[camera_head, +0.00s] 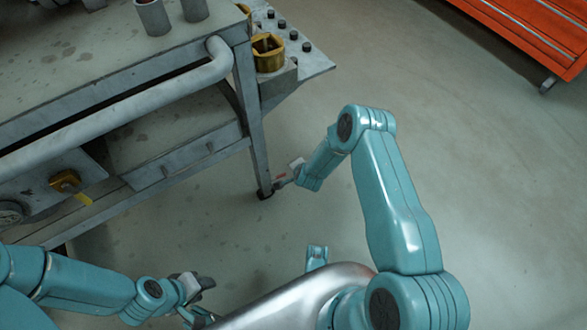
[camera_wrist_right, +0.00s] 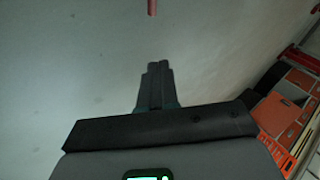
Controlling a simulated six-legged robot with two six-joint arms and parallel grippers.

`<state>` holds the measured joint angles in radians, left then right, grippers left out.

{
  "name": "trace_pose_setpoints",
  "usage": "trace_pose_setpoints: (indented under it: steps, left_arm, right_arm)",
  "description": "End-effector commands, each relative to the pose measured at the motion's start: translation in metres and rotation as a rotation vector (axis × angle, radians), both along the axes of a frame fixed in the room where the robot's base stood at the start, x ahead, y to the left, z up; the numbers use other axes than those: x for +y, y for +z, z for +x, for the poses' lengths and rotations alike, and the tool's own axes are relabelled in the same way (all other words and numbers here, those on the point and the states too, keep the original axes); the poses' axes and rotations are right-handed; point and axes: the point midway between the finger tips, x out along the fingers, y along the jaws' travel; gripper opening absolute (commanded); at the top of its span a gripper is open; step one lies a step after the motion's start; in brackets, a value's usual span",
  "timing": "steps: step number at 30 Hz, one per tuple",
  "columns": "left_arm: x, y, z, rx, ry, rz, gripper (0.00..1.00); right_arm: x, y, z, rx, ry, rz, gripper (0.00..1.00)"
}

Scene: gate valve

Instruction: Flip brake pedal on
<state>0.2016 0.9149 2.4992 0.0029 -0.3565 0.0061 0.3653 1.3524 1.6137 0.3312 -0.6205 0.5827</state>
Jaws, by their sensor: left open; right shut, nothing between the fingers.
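A workbench cart (camera_head: 165,150) stands at the left in the head view, with a dark caster (camera_head: 265,193) under its near leg. A small red piece (camera_head: 281,175), apparently the brake pedal, shows beside the caster. In the right wrist view a reddish bar (camera_wrist_right: 152,7) shows at the top edge, just ahead of the fingertips and apart from them. My right gripper (camera_wrist_right: 158,66) is shut and empty, low beside the caster. Whether the pedal is up or down cannot be told. My left gripper (camera_head: 203,299) is open and empty at the bottom of the head view.
An orange cabinet (camera_head: 535,35) stands at the upper right. The floor (camera_head: 480,170) between cart and cabinet is clear.

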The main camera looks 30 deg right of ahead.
Motion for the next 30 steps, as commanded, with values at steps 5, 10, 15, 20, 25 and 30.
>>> trace_pose_setpoints:
  steps: [5, 10, 15, 20, 25, 30]
  left_arm:
    - [-0.003, 0.019, -0.004, 0.009, -0.012, -0.003, 0.43]
    - [-0.005, 0.023, -0.005, 0.011, -0.019, -0.003, 0.43]
    - [-0.005, 0.024, -0.006, 0.011, -0.021, -0.004, 0.43]
    - [-0.005, 0.023, -0.006, 0.011, -0.021, -0.004, 0.43]
    - [-0.005, 0.023, -0.006, 0.011, -0.020, -0.004, 0.43]
    - [-0.005, 0.023, -0.006, 0.011, -0.020, -0.004, 0.43]
  right_arm:
    - [-0.008, 0.031, -0.016, 0.000, -0.001, 0.000, 0.00]
    - [-0.012, 0.043, -0.026, 0.000, -0.001, 0.001, 0.00]
    - [-0.013, 0.045, -0.029, -0.001, -0.001, 0.000, 0.00]
    - [-0.012, 0.045, -0.030, -0.001, -0.001, 0.000, 0.00]
    - [-0.012, 0.045, -0.031, -0.001, -0.001, 0.001, 0.00]
    - [-0.010, 0.045, -0.030, -0.001, 0.003, 0.000, 0.00]
